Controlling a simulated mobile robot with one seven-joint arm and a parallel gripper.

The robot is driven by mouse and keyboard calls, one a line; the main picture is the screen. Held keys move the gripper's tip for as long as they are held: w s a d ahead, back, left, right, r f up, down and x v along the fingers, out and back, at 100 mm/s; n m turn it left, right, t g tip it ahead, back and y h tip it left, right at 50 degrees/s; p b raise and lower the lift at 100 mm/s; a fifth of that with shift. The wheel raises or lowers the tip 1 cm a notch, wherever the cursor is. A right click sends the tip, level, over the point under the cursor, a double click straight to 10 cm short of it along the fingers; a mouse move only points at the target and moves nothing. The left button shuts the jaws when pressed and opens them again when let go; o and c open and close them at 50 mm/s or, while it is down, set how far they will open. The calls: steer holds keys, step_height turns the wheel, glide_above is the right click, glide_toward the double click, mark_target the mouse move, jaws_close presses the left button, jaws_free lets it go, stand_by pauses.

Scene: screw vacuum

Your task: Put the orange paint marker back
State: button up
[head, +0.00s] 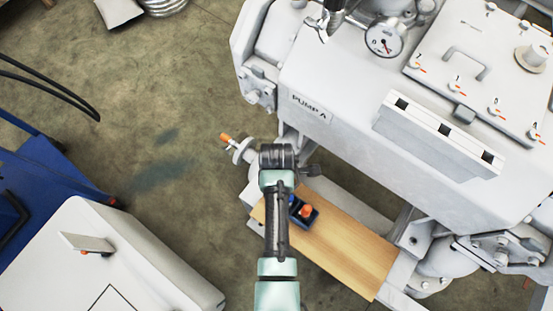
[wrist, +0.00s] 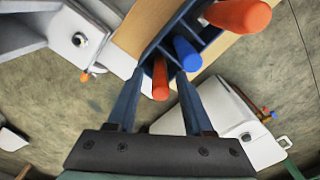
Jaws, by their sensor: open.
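A dark blue divided rack (head: 313,219) sits on the wooden board, partly hidden by my arm in the head view. In the wrist view, an orange marker (wrist: 160,80) stands in the rack's end compartment (wrist: 150,52). My gripper (wrist: 160,74) is open, with one blue finger on each side of this marker. I cannot tell whether the fingers touch it. A blue marker (wrist: 187,54) stands beside it. A thicker orange-red piece (wrist: 238,14) stands farther along the rack. My fingers are hidden in the head view.
The wooden board (head: 350,248) is bare right of the rack. The large white pump (head: 330,80) stands behind it. An orange-tipped valve (head: 238,149) sticks out left of my wrist. A white cabinet (head: 130,250) stands at the lower left, with open floor between.

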step_height(320, 180, up, 11)
steer(key=p, duration=0.2)
steer(key=shift+p, duration=0.35)
steer(key=w+r+m+t, duration=0.4)
steer(key=w+r+t, duration=0.45)
steer(key=r, duration=0.75)
steer(key=w+r+m+t, duration=0.45)
steer(key=w+r, duration=0.65)
steer(key=r, duration=0.5)
step_height(320, 180, up, 15)
steer(key=m+t, duration=0.3)
steer(key=t, duration=0.2)
steer(key=s+r+m+t, duration=0.3)
steer(key=s+r, duration=0.4)
steer(key=r, duration=0.5)
steer(key=s+r+m+t, duration=0.3)
steer(key=s+r+t, duration=0.3)
steer(key=r, duration=0.6)
steer(key=s, duration=0.2)
steer(key=shift+s, duration=0.3)
steer(key=shift+m, duration=0.25)
step_height(320, 180, up, 13)
steer(key=p, duration=1.3)
